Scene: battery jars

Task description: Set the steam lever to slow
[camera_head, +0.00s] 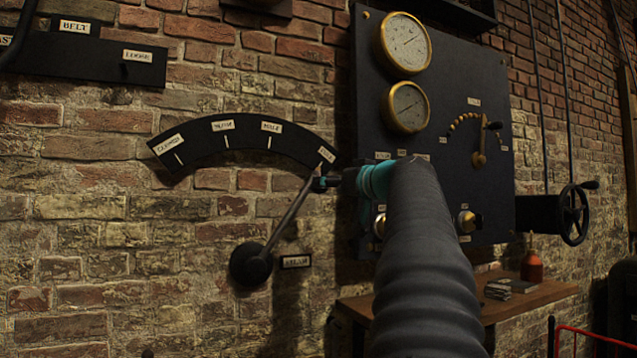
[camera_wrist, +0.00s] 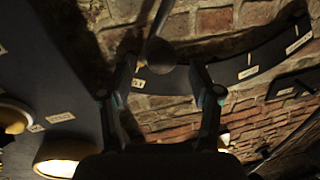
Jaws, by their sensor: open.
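The steam lever (camera_head: 287,218) is a grey rod rising up and right from a black round hub (camera_head: 252,265) on the brick wall. Its upper end is at the rightmost label of a black curved scale (camera_head: 245,137) with several labels; the small lettering is hard to read. A plate (camera_head: 295,262) beside the hub seems to read STEAM. My gripper (camera_head: 325,183) is at the lever's upper end, partly hidden by my arm. In the wrist view, my open gripper (camera_wrist: 162,68) has a finger on each side of the lever's round knob (camera_wrist: 158,54); contact is unclear.
A dark panel (camera_head: 465,110) with brass gauges (camera_head: 405,42) and a small lever (camera_head: 480,150) is just right of my gripper. A handwheel (camera_head: 574,214) is farther right. A wooden shelf (camera_head: 545,295) holds a red bottle (camera_head: 531,266).

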